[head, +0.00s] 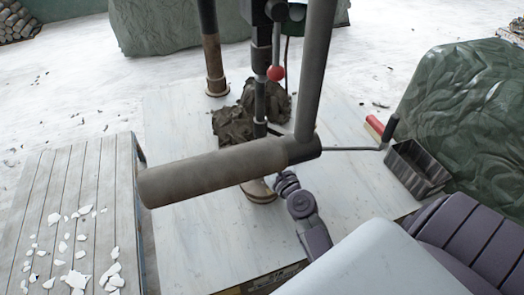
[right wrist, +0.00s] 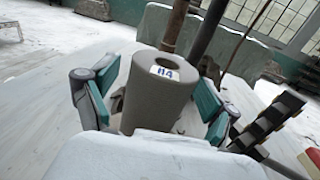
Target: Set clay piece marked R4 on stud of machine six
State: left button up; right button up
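A grey hollow clay cylinder (right wrist: 150,105) stands in the middle of the right wrist view, its round hole facing up. A white label with blue characters sits below its rim; I cannot surely read it as R4. My right gripper (right wrist: 162,100) has its two teal pads on either side of the cylinder, with narrow gaps showing. In the head view only part of the right gripper (head: 286,184) shows beside a thick horizontal tube, which hides its fingertips. The clay piece cannot be made out surely there. I cannot make out a stud. My left gripper is not in view.
The horizontal tube (head: 215,170) and its post (head: 317,65) block the middle of the head view. Dark clay trimmings (head: 233,124) lie behind. A black tray (head: 415,168) stands at right. White shards (head: 112,270) lie on a slatted table (head: 60,175) at left.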

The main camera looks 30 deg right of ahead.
jog(key=shift+s+f, duration=0.15)
jog(key=shift+f, duration=0.05)
jog(key=s+a, duration=0.1)
jog(key=s, duration=1)
jog(key=shift+s+a+r, duration=0.15)
jog(key=shift+s, duration=0.2)
dwell(0.4)
